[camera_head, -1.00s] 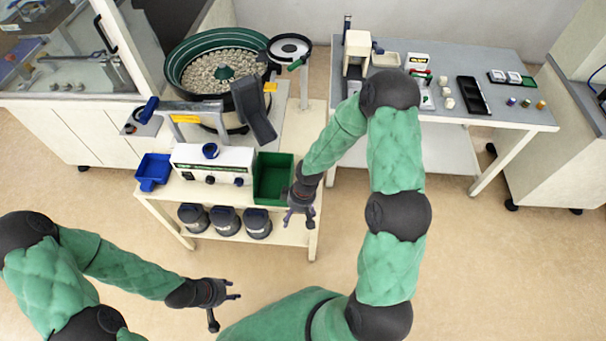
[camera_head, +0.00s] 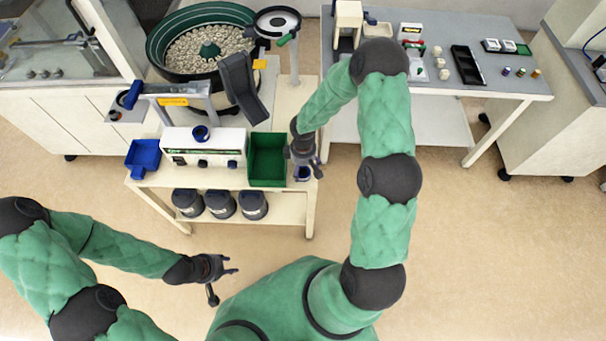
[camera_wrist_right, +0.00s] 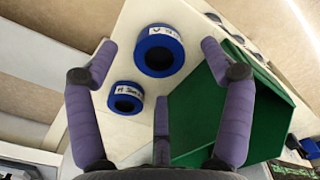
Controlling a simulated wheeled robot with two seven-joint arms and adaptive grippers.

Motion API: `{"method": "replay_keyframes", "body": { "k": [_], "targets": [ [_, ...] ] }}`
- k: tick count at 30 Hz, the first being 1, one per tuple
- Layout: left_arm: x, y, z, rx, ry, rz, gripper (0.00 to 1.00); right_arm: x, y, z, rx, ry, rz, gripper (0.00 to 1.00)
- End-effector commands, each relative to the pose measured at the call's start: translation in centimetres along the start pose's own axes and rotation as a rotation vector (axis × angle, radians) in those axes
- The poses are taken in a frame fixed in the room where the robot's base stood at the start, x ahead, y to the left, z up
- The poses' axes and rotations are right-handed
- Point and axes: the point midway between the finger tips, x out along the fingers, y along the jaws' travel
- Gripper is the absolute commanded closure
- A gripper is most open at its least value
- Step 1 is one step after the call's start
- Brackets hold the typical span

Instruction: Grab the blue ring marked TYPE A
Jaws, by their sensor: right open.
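In the right wrist view, two blue rings lie flat on a cream table top: a larger one (camera_wrist_right: 160,50) and a smaller one (camera_wrist_right: 125,98). Both carry small white labels, seen upside down and too small to read surely; the larger one's label starts with a V-like shape that could be an inverted A. My right gripper (camera_wrist_right: 159,62) is open above the table, its fingers spread around the rings without visible contact. In the head view it (camera_head: 306,162) partly covers a blue ring (camera_head: 303,174). My left gripper (camera_head: 225,277) is empty with fingers apart.
A green bin (camera_head: 268,160) stands just left of my right gripper; its wall (camera_wrist_right: 200,135) is close to the fingers in the wrist view. A control box (camera_head: 203,147), a blue tray (camera_head: 143,156) and a bowl feeder (camera_head: 205,40) stand further left. A grey table (camera_head: 420,70) is right.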

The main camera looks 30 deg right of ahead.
Motion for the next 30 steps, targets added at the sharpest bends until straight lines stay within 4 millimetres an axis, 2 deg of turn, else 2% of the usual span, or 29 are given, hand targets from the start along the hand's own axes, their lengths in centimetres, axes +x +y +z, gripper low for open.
{"method": "replay_keyframes", "body": {
  "k": [1,6,15,17,22,30],
  "targets": [
    [0.5,-0.2,0.0,0.000,0.000,0.000,0.60,1.1,0.1,-0.1,0.000,-0.001,-0.002,0.19],
    [1.2,-0.4,-0.1,0.000,0.000,0.000,0.60,2.9,0.1,-0.2,0.000,-0.001,-0.001,0.19],
    [1.2,-0.4,-0.1,0.000,0.000,0.000,0.60,3.1,0.2,-0.2,0.001,0.001,0.000,0.19],
    [1.2,-0.4,-0.1,0.000,0.000,0.000,0.60,3.1,0.2,-0.2,0.001,0.001,0.000,0.33],
    [1.2,-0.4,-0.1,0.000,0.000,0.000,0.60,3.1,0.2,-0.2,0.001,0.001,0.000,0.81],
    [1.2,-0.4,-0.1,0.000,0.000,0.000,0.60,3.1,0.2,-0.2,0.001,0.001,0.000,0.82]
  ]
}}
